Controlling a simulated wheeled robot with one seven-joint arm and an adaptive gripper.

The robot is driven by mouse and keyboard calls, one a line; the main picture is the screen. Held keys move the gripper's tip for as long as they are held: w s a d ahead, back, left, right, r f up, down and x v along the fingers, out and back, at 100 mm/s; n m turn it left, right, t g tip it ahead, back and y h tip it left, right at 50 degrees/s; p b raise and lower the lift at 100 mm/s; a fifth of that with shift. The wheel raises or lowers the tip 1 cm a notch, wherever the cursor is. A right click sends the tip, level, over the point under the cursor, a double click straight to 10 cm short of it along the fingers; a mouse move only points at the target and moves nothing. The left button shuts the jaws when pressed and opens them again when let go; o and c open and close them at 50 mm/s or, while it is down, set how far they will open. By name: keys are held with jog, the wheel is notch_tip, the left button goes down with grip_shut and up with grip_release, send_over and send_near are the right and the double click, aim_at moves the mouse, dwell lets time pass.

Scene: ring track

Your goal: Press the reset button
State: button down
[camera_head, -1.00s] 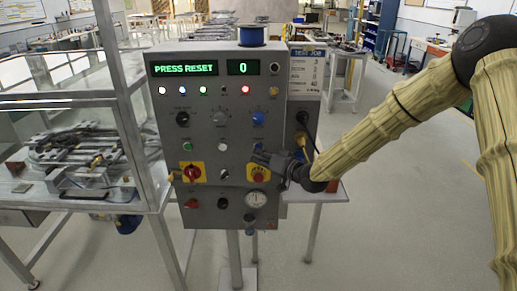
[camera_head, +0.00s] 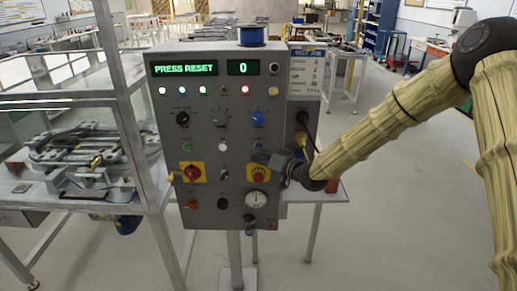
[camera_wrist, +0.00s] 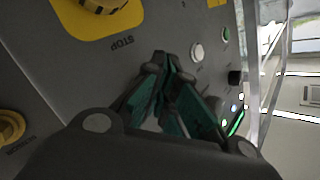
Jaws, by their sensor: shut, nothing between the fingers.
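The control panel (camera_head: 205,110) faces me in the head view, with its display (camera_head: 184,69) reading "PRESS RESET". A green button (camera_head: 187,147), a white button (camera_head: 223,146) and a blue button (camera_head: 258,145) form a row; their labels are too small to read, so I cannot tell which is reset. My gripper (camera_head: 258,158) is shut and empty, just below the blue button and above the right red knob on its yellow plate (camera_head: 258,180). In the wrist view my gripper (camera_wrist: 163,62) points at the panel beside the white button (camera_wrist: 197,53). The blue button is not visible there; contact cannot be told.
The wrist view shows a yellow plate marked STOP (camera_wrist: 105,20) close to my fingers. A gauge (camera_head: 256,199) sits below the gripper. Another red switch (camera_head: 192,172) is to its left. A guarded machine table (camera_head: 75,165) stands left of the panel.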

jog(key=shift+w, duration=0.2)
dwell(0.3)
jog(key=shift+s, duration=0.85)
jog(key=shift+s, duration=0.1)
jog(key=shift+s, duration=2.4)
